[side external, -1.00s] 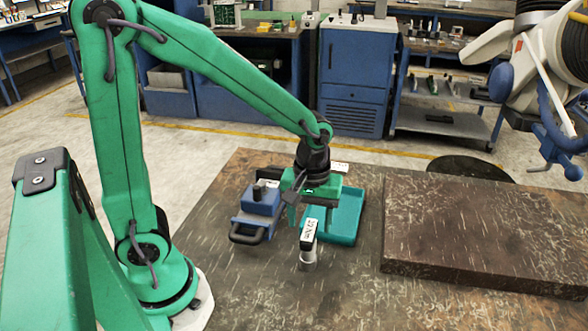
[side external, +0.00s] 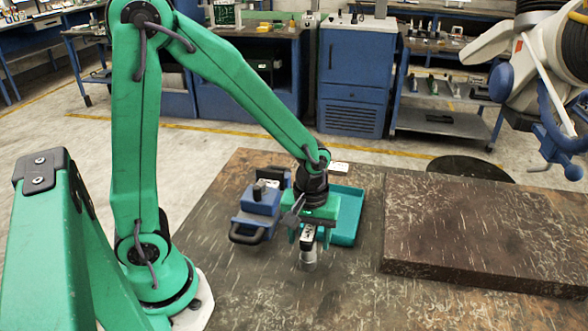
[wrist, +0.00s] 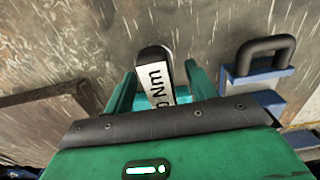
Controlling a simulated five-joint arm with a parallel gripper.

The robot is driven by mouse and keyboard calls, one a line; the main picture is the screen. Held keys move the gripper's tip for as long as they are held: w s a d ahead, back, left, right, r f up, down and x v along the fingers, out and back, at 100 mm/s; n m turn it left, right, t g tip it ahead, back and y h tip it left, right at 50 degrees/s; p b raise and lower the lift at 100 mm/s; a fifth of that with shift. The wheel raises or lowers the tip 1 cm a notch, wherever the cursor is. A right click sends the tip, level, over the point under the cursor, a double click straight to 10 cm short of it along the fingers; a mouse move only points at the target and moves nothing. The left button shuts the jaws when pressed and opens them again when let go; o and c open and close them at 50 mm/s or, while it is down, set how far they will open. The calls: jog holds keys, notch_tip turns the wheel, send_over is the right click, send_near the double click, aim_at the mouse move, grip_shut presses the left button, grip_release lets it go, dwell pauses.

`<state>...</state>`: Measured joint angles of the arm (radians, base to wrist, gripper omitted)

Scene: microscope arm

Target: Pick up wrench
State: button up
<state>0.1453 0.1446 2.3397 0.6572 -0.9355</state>
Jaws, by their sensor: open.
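The wrench (side external: 307,243) stands upright on the dark worktop, with a white label on a black body and a silver lower end.
A blue case (side external: 258,207) with a black handle stands left of my gripper. The handle (wrist: 262,55) also shows at the right of the wrist view. A teal tray (side external: 356,222) lies behind my gripper. A raised brown slab (side external: 480,235) lies to the right. The worktop in front is clear.

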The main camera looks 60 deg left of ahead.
aim_at(307, 257)
jog(key=shift+f, duration=1.45)
grip_shut()
